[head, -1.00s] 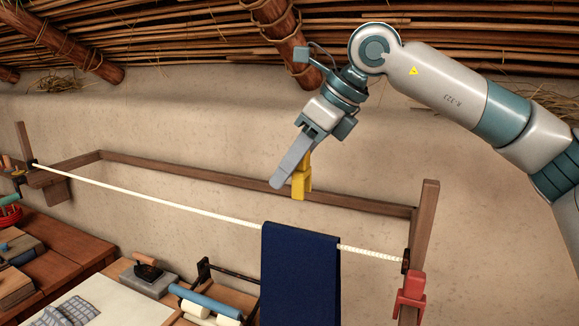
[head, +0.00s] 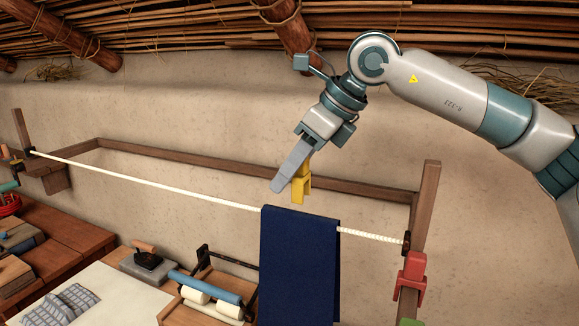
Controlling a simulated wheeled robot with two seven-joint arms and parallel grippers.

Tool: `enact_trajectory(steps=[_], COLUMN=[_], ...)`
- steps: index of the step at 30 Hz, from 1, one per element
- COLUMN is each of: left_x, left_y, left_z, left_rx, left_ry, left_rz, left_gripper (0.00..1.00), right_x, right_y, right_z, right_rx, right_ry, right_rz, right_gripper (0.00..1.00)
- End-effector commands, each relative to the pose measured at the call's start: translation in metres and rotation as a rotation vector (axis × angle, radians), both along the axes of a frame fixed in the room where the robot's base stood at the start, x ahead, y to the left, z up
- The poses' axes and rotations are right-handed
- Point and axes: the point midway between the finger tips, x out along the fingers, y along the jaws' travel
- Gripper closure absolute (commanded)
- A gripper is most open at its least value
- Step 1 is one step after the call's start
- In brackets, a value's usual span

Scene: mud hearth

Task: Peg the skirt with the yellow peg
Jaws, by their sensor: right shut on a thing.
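The dark blue skirt (head: 299,265) hangs folded over the white line (head: 150,183), near the line's right end. My right gripper (head: 289,180) is above the skirt's top edge, pointing down and to the left. It is shut on the yellow peg (head: 301,188), whose upper part is partly hidden by the grey finger. The peg's two prongs point down, just above the skirt's top edge in the picture. I cannot tell from this angle whether they touch the cloth. My left gripper is not in view.
A red peg (head: 411,277) sits on the right wooden post (head: 427,205), with a green thing (head: 410,322) below it. A wooden rail (head: 250,173) runs behind the line. An iron (head: 149,256) and a rack with rollers (head: 207,286) stand below left.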

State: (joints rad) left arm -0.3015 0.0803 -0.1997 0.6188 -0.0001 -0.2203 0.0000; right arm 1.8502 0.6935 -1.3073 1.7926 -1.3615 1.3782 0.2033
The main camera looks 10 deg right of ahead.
Motion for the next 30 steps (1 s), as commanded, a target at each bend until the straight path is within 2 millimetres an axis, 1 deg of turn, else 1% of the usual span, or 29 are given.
enact_trajectory(steps=[3, 12, 30], left_x=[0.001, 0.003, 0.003], left_y=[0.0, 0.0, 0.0], left_z=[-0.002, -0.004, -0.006], left_rx=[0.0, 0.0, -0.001], left_ry=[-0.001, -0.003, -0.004], left_rz=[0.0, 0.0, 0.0], left_gripper=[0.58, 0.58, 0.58], right_x=[0.0, 0.0, 0.0], right_y=[0.0, 0.0, 0.0], right_z=[-0.007, -0.015, -0.016], right_rx=[-0.001, 0.0, 0.0], right_ry=[0.001, 0.0, 0.0], right_rz=[0.0, 0.001, 0.0], right_gripper=[0.87, 0.87, 0.87])
